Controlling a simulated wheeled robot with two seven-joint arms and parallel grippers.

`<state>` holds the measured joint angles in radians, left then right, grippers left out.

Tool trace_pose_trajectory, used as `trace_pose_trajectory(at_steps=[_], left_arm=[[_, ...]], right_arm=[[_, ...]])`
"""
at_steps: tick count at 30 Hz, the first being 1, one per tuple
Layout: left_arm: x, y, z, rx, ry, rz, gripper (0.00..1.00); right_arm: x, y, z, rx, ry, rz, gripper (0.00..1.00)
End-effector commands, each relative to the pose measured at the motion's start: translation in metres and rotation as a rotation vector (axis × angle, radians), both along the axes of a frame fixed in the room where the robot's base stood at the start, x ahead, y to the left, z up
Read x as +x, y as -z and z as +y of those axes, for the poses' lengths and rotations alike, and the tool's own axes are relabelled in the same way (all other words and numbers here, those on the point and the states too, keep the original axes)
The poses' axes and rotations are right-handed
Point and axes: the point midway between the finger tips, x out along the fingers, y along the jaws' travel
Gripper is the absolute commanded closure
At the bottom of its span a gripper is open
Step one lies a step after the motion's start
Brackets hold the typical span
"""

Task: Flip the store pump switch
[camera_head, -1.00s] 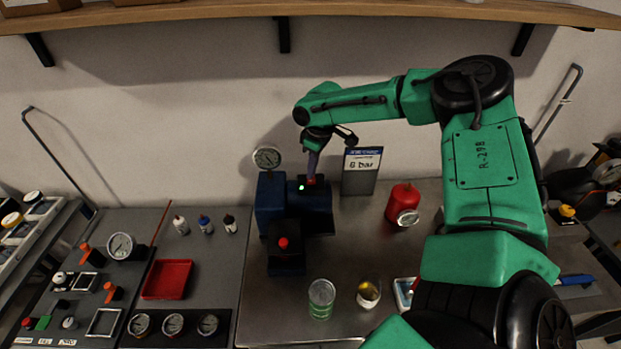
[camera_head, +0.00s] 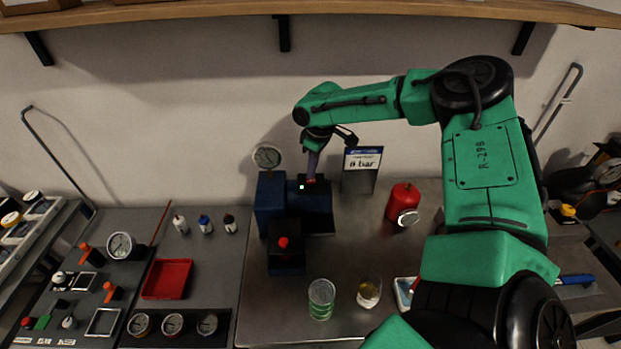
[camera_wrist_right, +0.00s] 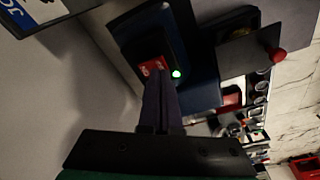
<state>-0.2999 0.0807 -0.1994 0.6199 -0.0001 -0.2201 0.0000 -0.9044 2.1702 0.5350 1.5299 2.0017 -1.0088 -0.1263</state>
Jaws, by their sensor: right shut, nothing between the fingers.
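The blue pump unit (camera_head: 270,200) stands on the metal bench, left of the table's middle, with a round gauge (camera_head: 267,157) on top. In the right wrist view its red rocker switch (camera_wrist_right: 154,67) sits on a dark panel beside a lit green lamp (camera_wrist_right: 176,74). The lamp also shows in the head view (camera_head: 302,187). My right gripper (camera_head: 312,178) points down at the switch, fingers together and empty. In the wrist view the fingertips (camera_wrist_right: 158,82) are at the switch's edge and partly cover it; contact is hard to tell. My left gripper is out of view.
A red-knobbed block (camera_head: 285,262) stands in front of the pump. A sign (camera_head: 360,172) and a red canister (camera_head: 403,200) are to the right. A green-banded glass (camera_head: 321,300) and a small cup (camera_head: 369,293) stand near the front. A shelf (camera_head: 200,12) runs above.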

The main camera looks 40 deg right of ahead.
Motion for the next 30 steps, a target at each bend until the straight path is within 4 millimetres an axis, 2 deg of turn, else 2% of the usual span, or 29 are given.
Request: trace_pose_trajectory(at_steps=[30], left_arm=[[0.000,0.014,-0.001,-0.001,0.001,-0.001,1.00]], right_arm=[[0.000,0.015,0.000,0.000,0.000,0.000,1.00]])
